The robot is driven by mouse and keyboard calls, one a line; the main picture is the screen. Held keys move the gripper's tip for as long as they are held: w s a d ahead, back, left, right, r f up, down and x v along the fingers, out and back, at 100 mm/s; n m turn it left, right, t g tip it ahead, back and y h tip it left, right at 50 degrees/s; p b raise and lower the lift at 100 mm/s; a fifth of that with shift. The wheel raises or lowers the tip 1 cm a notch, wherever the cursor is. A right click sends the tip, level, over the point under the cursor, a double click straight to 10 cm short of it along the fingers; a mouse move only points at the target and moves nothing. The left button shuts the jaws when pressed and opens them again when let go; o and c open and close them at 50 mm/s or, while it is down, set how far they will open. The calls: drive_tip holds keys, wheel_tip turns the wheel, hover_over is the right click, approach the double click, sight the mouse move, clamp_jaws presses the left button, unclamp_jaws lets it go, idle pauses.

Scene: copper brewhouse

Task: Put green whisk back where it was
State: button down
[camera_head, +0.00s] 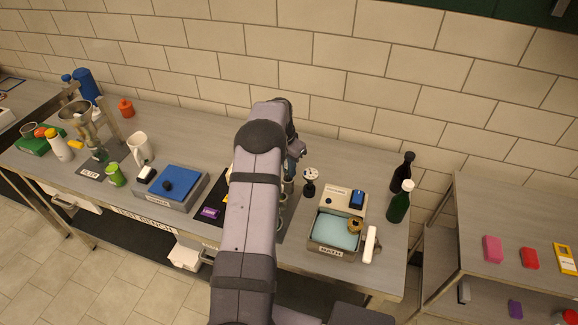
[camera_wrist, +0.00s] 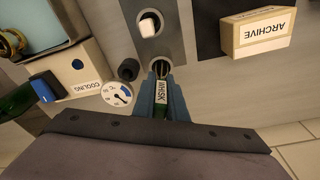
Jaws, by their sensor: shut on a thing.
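In the wrist view my gripper (camera_wrist: 161,88) is shut on the green whisk (camera_wrist: 161,104), whose handle carries a "WHISK" label. Its wire end points away from the wrist, toward a grey holder strip (camera_wrist: 168,45). I cannot tell whether the whisk touches the strip. In the head view my arm hides the whisk and most of the gripper.
A dial gauge (camera_wrist: 117,93) and dark knob (camera_wrist: 128,69) stand close left of the gripper. The "COOLING" box (camera_wrist: 80,65) is further left; the "ARCHIVE" box (camera_wrist: 257,32) is to the right. The "BATH" tray (camera_head: 331,252) and bottles (camera_head: 399,207) stand right of my arm.

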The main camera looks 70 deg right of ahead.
drive_tip(key=shift+f, duration=0.15)
drive_tip(key=shift+f, duration=0.2)
drive_tip(key=c, duration=1.8)
unclamp_jaws()
drive_tip(key=shift+o, duration=0.2)
drive_tip(key=shift+r, duration=0.15)
wheel_tip(320, 180, up, 12)
drive_tip(key=a+b, duration=0.1)
drive_tip(key=b, duration=0.3)
drive_tip(key=shift+w+a, duration=0.35)
